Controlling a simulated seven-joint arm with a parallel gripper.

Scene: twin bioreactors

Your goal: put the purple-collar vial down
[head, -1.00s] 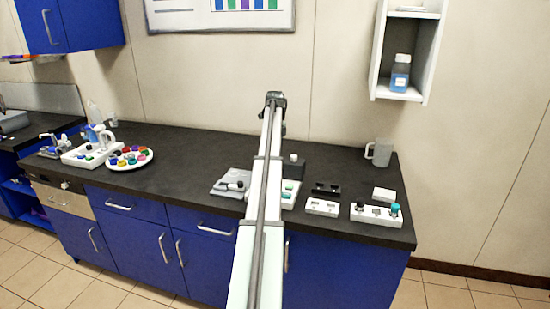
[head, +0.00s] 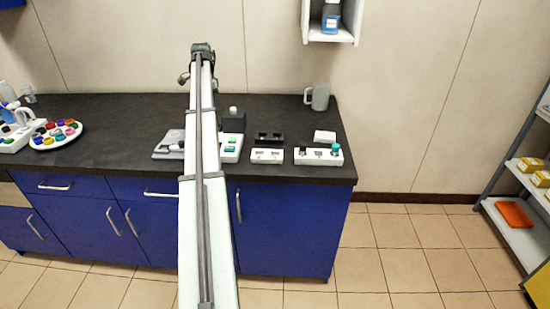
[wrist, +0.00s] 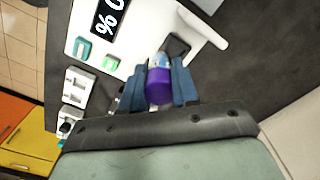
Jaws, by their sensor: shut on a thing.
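The purple-collar vial (wrist: 158,88) is between the two blue fingers of my gripper (wrist: 160,76) in the wrist view. The gripper is shut on it. The collar faces the camera, and a clear part shows past it. Beyond the vial is a white device with a dark display (wrist: 108,18), a teal button (wrist: 82,48) and a green button (wrist: 110,63). A dark square (wrist: 177,46) lies on the device near the vial.
On the dark counter (head: 115,135) stand a white block with two slots (head: 267,156), a white rack with a teal-capped vial (head: 318,158), a black holder (head: 270,137) and a mug (head: 317,96). A round tray of coloured caps (head: 56,134) is at left.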

